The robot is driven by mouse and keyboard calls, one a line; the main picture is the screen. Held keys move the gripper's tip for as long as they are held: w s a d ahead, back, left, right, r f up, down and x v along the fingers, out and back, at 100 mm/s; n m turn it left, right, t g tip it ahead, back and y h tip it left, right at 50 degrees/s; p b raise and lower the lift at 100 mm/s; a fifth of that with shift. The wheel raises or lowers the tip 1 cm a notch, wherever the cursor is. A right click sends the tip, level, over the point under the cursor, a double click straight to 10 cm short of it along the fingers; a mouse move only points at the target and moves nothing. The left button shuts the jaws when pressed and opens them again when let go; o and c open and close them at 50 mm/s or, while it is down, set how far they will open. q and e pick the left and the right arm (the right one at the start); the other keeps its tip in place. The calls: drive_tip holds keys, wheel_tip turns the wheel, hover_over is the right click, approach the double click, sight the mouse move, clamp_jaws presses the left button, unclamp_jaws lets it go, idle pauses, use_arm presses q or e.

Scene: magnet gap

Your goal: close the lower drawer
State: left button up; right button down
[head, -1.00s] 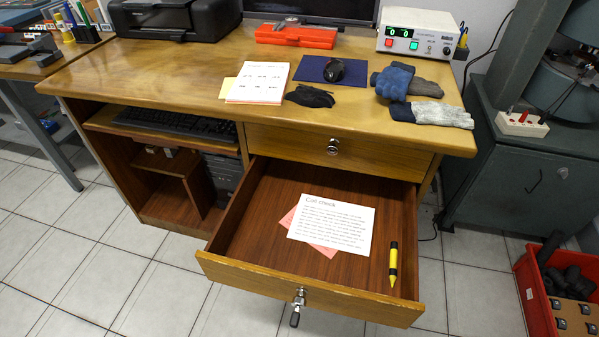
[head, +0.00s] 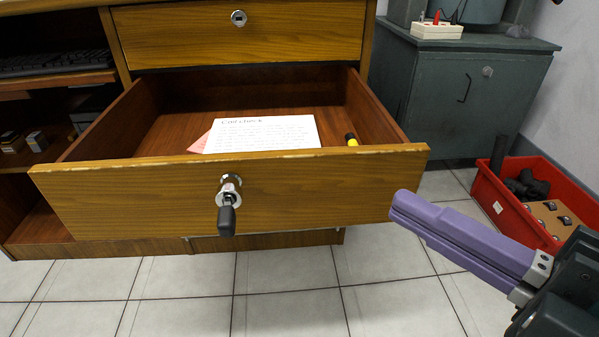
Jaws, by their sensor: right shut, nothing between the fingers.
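The lower drawer (head: 120,194) stands pulled out of the wooden desk, with a lock and black-headed key (head: 227,205) in its front. Inside lie a white printed sheet (head: 262,134), a pink paper (head: 199,144) partly under it, and a yellow and black marker (head: 351,140), mostly hidden by the drawer front. My right gripper (head: 400,205) has purple fingers, is shut and empty, and its tips are at the right end of the drawer front; I cannot tell whether they touch it. My left gripper is not in view.
The shut upper drawer (head: 180,38) is above. A grey cabinet (head: 455,95) with a white power strip (head: 437,30) stands at the right. A red crate (head: 490,197) of dark parts is on the floor beside my right gripper. The tiled floor (head: 290,290) in front is clear.

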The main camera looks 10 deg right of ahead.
wheel_tip(320, 180, down, 3)
drive_tip(key=s+a+n+y+b, duration=0.1)
drive_tip(key=s+n+y, duration=0.1)
drive_tip(key=g+b, duration=0.1)
drive_tip(key=b, duration=0.3)
approach(280, 162)
drive_tip(key=x, duration=0.5)
drive_tip(key=shift+s+a+f, duration=0.1)
drive_tip(key=shift+s+a, duration=0.15)
drive_tip(key=shift+a, duration=0.2)
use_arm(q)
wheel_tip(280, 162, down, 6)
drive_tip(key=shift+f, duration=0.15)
use_arm(e)
drive_tip(key=shift+w, duration=0.55)
drive_tip(key=shift+w, duration=0.1)
